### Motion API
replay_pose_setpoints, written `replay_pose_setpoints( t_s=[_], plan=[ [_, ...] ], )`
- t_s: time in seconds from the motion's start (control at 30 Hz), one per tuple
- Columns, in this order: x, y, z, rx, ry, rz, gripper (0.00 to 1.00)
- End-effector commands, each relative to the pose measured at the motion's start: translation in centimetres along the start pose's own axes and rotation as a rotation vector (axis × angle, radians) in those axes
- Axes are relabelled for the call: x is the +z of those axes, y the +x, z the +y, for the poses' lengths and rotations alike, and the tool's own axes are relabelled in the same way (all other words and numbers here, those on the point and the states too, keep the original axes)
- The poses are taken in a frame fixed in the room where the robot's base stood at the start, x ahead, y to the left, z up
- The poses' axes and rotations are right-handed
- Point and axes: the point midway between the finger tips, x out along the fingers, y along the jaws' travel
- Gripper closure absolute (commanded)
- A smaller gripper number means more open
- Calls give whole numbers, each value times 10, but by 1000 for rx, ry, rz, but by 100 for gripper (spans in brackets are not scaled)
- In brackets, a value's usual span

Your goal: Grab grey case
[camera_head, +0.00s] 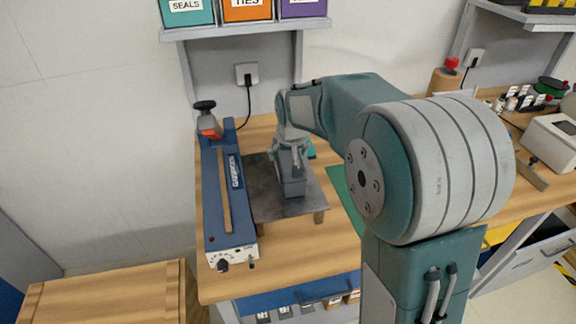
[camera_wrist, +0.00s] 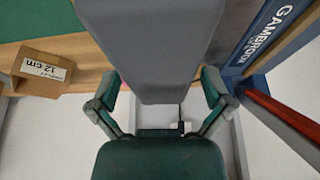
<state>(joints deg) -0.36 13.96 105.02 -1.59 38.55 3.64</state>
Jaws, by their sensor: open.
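The grey case (camera_head: 292,188) is a blue-grey box on a dark metal plate (camera_head: 270,207) on the wooden bench. My gripper (camera_head: 289,160) is open, at the upper part of the case in the head view, and hides some of it. In the wrist view the case (camera_wrist: 155,45) is a large smooth grey shape running in from the top edge. Its near end lies between the two spread teal fingers of my gripper (camera_wrist: 160,90). Gaps show between the fingers and the case sides; I cannot tell whether either finger touches it.
A long blue sealer (camera_head: 222,190) stands close left of the plate. A shelf with labelled bins (camera_head: 245,12) hangs above. A wooden crate (camera_head: 110,295) is at lower left. Bench front right of the sealer is clear.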

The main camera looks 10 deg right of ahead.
Motion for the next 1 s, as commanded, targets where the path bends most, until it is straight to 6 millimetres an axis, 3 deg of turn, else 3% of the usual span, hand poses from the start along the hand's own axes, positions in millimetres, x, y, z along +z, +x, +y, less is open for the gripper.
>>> replay_pose_setpoints(
  t_s=[0.6, 0.63, 0.8, 1.0],
  plan=[
    [2, 4, 0, 0, 0, 0, 0],
    [2, 4, 0, 0, 0, 0, 4],
    [2, 4, 0, 0, 0, 0, 78],
    [2, 4, 0, 0, 0, 1, 79]
  ],
)
